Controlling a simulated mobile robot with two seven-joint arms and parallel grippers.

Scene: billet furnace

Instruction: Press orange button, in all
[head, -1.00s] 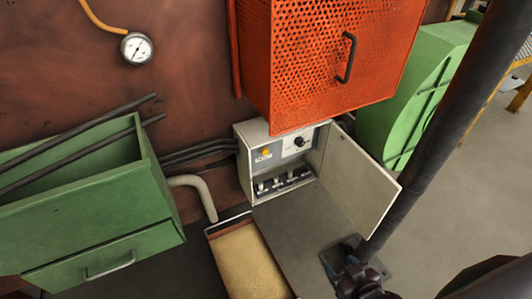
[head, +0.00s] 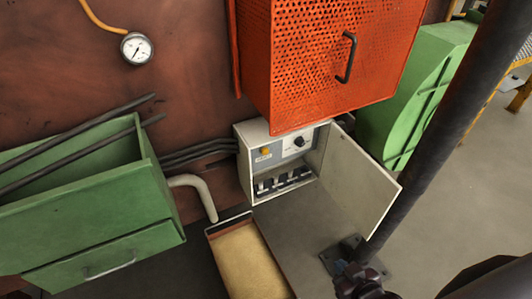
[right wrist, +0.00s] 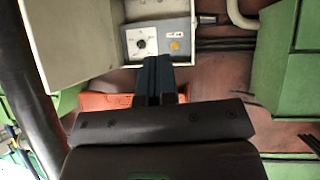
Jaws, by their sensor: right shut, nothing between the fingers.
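The orange button (head: 265,151) is a small round knob on the grey panel inside an open white control box (head: 243,160). It also shows in the right wrist view (right wrist: 174,46), beside a black rotary dial (right wrist: 140,43). My right gripper (head: 341,266) is low in the head view, below and to the right of the box, apart from the button. In the right wrist view, its dark fingers (right wrist: 155,72) are together with nothing between them. The button is uncovered in both views. My left gripper is not in view.
The box's white door (head: 362,185) stands open on the right. An orange perforated cabinet (head: 325,60) overhangs the box. A dark pole (head: 440,130) rises on the right. A tray of yellowish grain (head: 245,265) lies below; a green bin (head: 95,215) is left.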

